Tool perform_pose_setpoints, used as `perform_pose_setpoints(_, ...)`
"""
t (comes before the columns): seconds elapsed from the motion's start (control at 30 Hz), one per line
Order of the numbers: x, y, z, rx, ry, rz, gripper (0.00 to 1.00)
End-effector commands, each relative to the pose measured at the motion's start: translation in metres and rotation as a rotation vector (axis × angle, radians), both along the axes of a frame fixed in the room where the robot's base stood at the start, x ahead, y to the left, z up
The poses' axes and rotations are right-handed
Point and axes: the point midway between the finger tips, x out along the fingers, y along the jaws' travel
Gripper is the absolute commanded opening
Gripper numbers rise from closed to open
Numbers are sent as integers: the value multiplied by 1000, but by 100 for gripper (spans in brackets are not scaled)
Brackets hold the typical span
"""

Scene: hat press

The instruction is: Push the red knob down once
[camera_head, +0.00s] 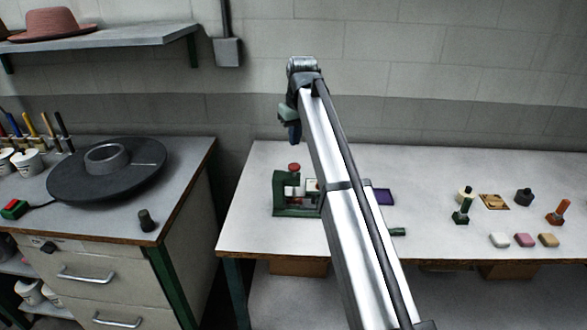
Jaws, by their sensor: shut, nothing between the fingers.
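The red knob (294,168) tops a small green press (281,199) near the left end of the right-hand table. The press stands upright, its right side partly hidden behind my arm. My gripper (295,140) is shut and empty, pointing down. In the picture it appears just above the red knob, with a gap between them. How far apart they are in depth is hard to tell from this one view.
The right-hand table (440,222) bears small stamps, bottles and coloured blocks at its right, and a purple pad (384,197) beside my arm. The left bench holds a dark hat-shaped disc (70,181) and a red button (14,206). A shelf (120,38) hangs above.

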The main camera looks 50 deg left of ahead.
Motion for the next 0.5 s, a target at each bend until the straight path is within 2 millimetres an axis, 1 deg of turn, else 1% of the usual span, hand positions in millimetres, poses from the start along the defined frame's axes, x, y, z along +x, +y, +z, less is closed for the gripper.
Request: perform_pose_setpoints(0.5, 0, 0, 6, 0, 0, 0, 0)
